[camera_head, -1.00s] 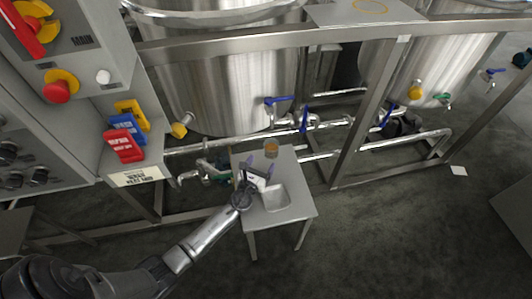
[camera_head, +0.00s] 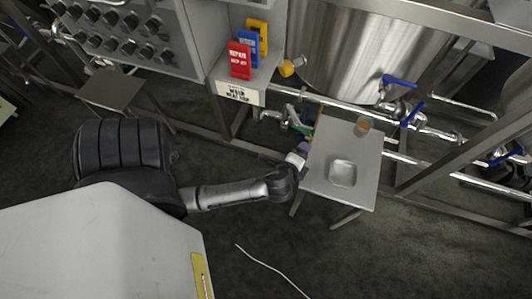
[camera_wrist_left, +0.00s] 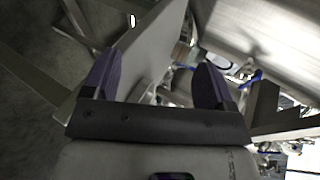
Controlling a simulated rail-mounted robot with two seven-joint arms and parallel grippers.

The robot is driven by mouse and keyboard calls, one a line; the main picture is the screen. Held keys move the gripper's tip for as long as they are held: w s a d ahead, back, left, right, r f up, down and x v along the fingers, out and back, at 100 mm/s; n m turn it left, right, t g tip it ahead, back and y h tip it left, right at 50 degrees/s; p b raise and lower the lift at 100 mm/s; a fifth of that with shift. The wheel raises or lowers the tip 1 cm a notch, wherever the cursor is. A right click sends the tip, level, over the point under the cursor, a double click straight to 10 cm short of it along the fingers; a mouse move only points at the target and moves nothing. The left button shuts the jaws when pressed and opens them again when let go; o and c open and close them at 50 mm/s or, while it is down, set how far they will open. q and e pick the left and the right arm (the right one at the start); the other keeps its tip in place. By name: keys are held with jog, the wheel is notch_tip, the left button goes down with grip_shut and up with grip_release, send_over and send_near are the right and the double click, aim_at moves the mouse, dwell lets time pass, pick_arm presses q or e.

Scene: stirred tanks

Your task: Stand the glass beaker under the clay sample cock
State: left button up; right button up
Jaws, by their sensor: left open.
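A small amber-tinted vessel (camera_head: 363,125), which looks like the glass beaker, stands upright on the back of a small grey table (camera_head: 318,184). My left gripper (camera_head: 302,152) is at the table's left edge, left of the vessel and apart from it. In the left wrist view its purple fingers (camera_wrist_left: 152,85) are spread with nothing held between them, and the table (camera_wrist_left: 158,42) shows beyond. A cock with a green part (camera_head: 298,122) is on the pipework behind the table's left corner. I cannot tell which cock is the clay one. My right gripper is not in view.
A shallow square tray (camera_head: 343,173) lies on the table. Steel pipes with blue-handled valves (camera_head: 399,81) and a frame rail run behind it, below a large tank (camera_head: 350,45). A cabinet ledge with red, blue and yellow signs (camera_head: 240,60) is at left.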

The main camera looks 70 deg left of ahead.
pick_arm(q)
jog(key=s+d+r+n+g+h, duration=0.2)
jog(key=s+d+n+g+h, duration=0.3)
jog(key=s+d+n+h, duration=0.3)
jog(key=s+d, duration=0.4)
jog(key=s, duration=0.3)
jog(key=shift+s+d+g, duration=0.2)
jog(key=shift+g, duration=0.2)
